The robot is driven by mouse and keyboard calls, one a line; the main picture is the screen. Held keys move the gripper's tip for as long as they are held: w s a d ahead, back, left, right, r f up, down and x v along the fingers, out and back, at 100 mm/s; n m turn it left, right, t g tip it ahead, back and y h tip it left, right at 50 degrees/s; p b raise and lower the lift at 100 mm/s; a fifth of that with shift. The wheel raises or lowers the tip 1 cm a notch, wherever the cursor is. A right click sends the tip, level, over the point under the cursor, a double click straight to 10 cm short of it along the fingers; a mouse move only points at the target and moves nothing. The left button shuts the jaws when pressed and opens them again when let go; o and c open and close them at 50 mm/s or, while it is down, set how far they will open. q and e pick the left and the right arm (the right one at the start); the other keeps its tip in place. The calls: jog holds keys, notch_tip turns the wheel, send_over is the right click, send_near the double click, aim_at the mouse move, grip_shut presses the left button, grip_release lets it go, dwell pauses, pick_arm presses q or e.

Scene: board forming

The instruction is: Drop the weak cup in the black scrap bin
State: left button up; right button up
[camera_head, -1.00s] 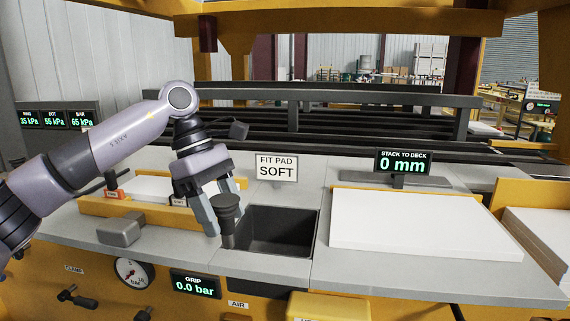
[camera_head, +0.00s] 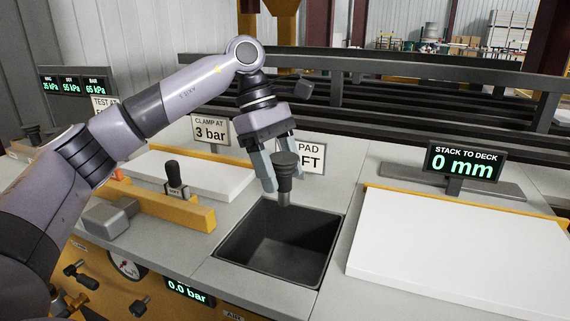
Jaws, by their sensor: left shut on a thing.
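My left gripper (camera_head: 279,178) is shut on a dark grey cup (camera_head: 286,166), with a finger on either side of it. The cup hangs upright with a narrower lighter stem at its lower end. It shows over the back part of the black scrap bin (camera_head: 262,262), a square open box sunk in the grey counter. The cup's lower end appears above the bin's back rim; the exact height is hard to tell. The part of the bin that shows looks empty. My right gripper is out of view.
A white board stack (camera_head: 460,250) lies right of the bin, with a "0 mm" display (camera_head: 463,164) behind it. Left are a yellow bar (camera_head: 160,200), a black-knobbed clamp (camera_head: 174,178) and a grey block (camera_head: 107,216). A sign (camera_head: 306,157) stands behind the gripper, partly covered.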

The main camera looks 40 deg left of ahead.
pick_arm(q)
jog(key=shift+s, duration=0.1)
notch_tip(320, 180, down, 12)
jog(key=b, duration=0.8)
dwell(0.6)
jog(key=o, duration=1.2)
jog(key=shift+c, duration=0.2)
jog(key=shift+r, duration=0.1)
jog(key=v, duration=0.7)
